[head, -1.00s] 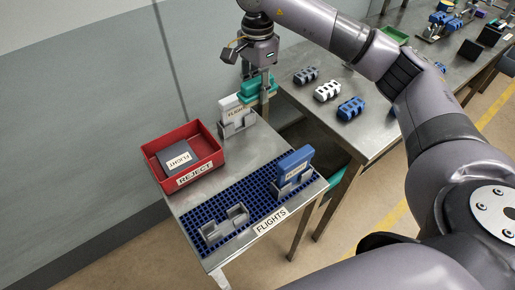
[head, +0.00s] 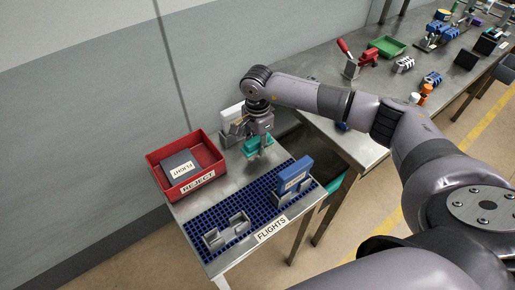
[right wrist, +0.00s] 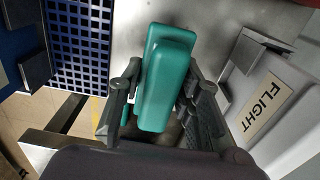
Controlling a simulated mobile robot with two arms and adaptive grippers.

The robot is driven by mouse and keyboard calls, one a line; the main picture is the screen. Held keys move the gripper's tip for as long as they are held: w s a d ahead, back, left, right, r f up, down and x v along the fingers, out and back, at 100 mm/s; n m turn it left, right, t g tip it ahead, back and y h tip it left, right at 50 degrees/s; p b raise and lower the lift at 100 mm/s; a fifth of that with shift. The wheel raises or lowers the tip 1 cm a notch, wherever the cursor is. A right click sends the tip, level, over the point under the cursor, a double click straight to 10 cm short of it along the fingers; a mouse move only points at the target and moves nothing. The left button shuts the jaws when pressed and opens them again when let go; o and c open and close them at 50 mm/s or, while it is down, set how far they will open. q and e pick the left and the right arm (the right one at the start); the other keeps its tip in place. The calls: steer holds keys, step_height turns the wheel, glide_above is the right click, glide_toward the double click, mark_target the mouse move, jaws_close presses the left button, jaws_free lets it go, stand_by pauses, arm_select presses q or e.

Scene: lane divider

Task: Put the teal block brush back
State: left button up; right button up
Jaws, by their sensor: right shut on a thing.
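The teal block brush (head: 254,147) is held between the fingers of my right gripper (head: 261,148), above the metal table in the head view. In the right wrist view the teal block brush (right wrist: 166,80) lies lengthwise between the two dark fingers. The blue grid mat (head: 238,210) marked FLIGHTS lies at the table's front. An empty grey holder (head: 212,238) stands on its left part. A blue block (head: 296,172) stands in a holder on its right part. My left gripper is not in view.
A white FLIGHT block (head: 232,114) in a grey holder stands behind my right gripper, and shows close by in the right wrist view (right wrist: 280,105). A red REJECT bin (head: 215,163) holds a dark grey block (head: 181,164). A longer bench (head: 340,137) runs behind to the right.

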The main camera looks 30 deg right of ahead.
mark_target(257, 150)
step_height(257, 150, down, 3)
steer(key=shift+f, duration=0.1)
steer(key=shift+f, duration=0.3)
steer(key=o, duration=1.1)
steer(key=shift+r, duration=0.1)
